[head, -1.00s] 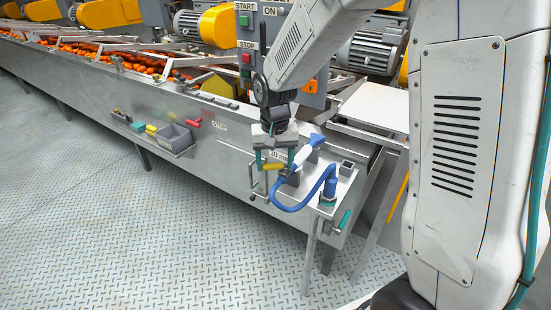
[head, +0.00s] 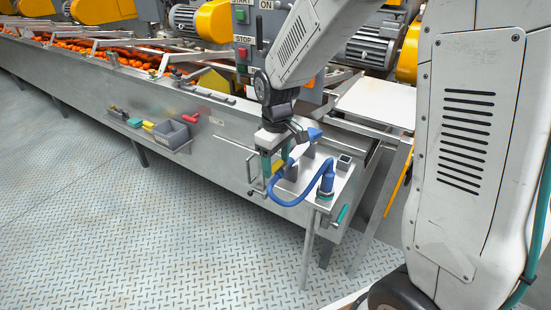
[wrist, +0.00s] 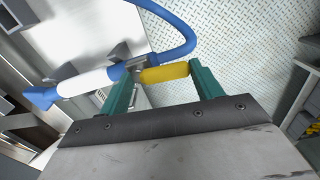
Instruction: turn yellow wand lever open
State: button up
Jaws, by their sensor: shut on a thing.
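The yellow wand lever (wrist: 165,72) sits at the side of a blue and white wand (wrist: 85,83) in the wrist view. My gripper (wrist: 163,66) has two green fingers, one at each end of the lever, and is shut on it. In the head view my gripper (head: 275,163) is over the left side of a small metal stand (head: 300,198). Only a bit of the yellow lever (head: 279,167) shows there between the fingers. The wand is largely hidden behind my gripper in that view. A blue hose (head: 293,204) loops from the wand to a blue fitting (head: 327,180).
A green-handled valve (head: 342,215) is at the stand's front right. A grey bin (head: 171,134) and a red handle (head: 183,117) are on the long machine's side, left of my gripper. A control box (head: 262,40) stands behind. The plate floor (head: 150,230) in front is clear.

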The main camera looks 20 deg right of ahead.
aim_at(277, 164)
jog(key=shift+s+n, duration=0.1)
jog(key=shift+n, duration=0.3)
jog(key=o, duration=1)
notch_tip(277, 164, up, 8)
jog(key=shift+f, duration=0.1)
dwell(0.4)
jog(key=s+d+r+m, duration=0.1)
jog(key=s+r+m, duration=0.1)
jog(key=s, duration=0.6)
jog(key=s+d+r+m+t, duration=0.1)
jog(key=s+d+r+m, duration=0.1)
jog(key=s, duration=0.7)
jog(key=s+d+r+m, duration=0.1)
jog(key=s+r+m, duration=0.2)
jog(key=s, duration=0.5)
jog(key=shift+s+d+r, duration=0.15)
jog(key=shift+s+r, duration=0.15)
jog(key=shift+r, duration=0.25)
